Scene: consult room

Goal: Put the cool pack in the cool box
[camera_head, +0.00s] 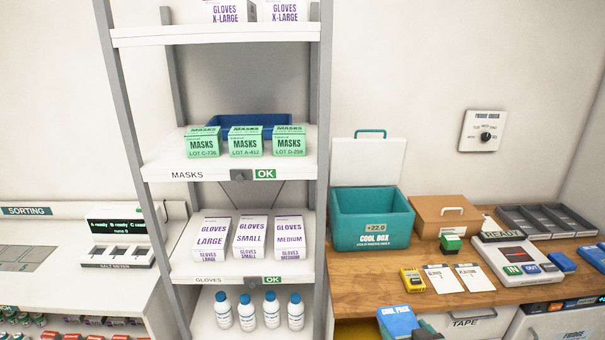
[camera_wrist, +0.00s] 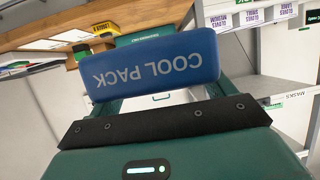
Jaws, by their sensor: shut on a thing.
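The blue cool pack (camera_head: 398,321) is at the bottom of the head view, in front of the wooden counter's front edge. In the wrist view the cool pack (camera_wrist: 152,64) is held across the jaws of my gripper (camera_wrist: 150,90), with its lettering upside down. My gripper (camera_head: 425,329) is shut on it.
On the wooden counter (camera_head: 350,290) are a yellow device (camera_head: 412,280), two white cards, a green-topped block (camera_head: 450,242), a brown box (camera_head: 445,212) and an IN/OUT device (camera_head: 517,264). A metal shelf post stands left of the cool box. An open drawer shows below the counter.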

